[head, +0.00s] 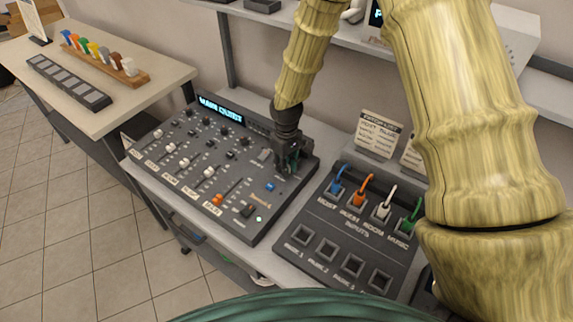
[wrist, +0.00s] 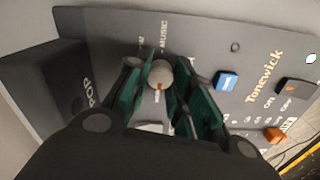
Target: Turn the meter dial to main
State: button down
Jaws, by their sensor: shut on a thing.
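The meter dial (wrist: 159,74) is a round grey knob with an orange pointer mark, on the mixing console (head: 190,160). In the wrist view its mark points down the picture, toward a small label partly hidden and too small to read. A MUSIC label stands above the knob. My gripper (head: 288,162) reaches down onto the console's right rear part and hides the dial in the head view. In the wrist view the green-padded fingers of my gripper (wrist: 163,88) are shut on the dial, one on each side.
A blue button (wrist: 227,80) and an orange slider cap (wrist: 275,134) sit near the dial. The patch box (head: 345,232) with several coloured plugs stands right of the console. A side table (head: 150,68) with a rack of coloured pegs stands at left. A shelf runs behind.

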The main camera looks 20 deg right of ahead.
jog(key=shift+w+r, duration=0.3)
jog(key=shift+w, duration=0.05)
jog(key=c, duration=1.5)
grip_release()
jog(key=o, duration=0.3)
jog(key=shift+f, duration=0.1)
jog(key=shift+s+f, duration=0.1)
jog(key=shift+s, duration=0.05)
notch_tip(320, 180, up, 12)
